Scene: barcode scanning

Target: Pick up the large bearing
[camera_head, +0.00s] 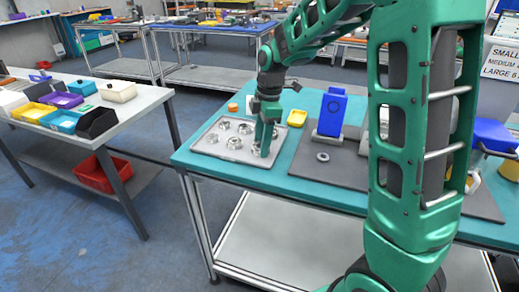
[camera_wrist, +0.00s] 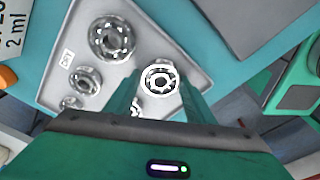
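Several silver bearings lie on a grey tray (camera_head: 204,146) on the teal table. In the wrist view, one bearing (camera_wrist: 160,78) shows between the two fingertips of my gripper (camera_wrist: 160,88). A larger-looking bearing (camera_wrist: 111,38) lies to the upper left, with smaller ones such as this bearing (camera_wrist: 86,80) below it. In the head view, my gripper (camera_head: 265,146) points down at the tray's right part, with its fingers hiding part of a bearing there. The fingers stand apart on either side of the bearing; contact with it cannot be seen.
A blue stand (camera_head: 331,112) and a single ring (camera_head: 322,157) are on a dark mat right of the tray. A side table (camera_head: 140,102) with coloured bins is at left.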

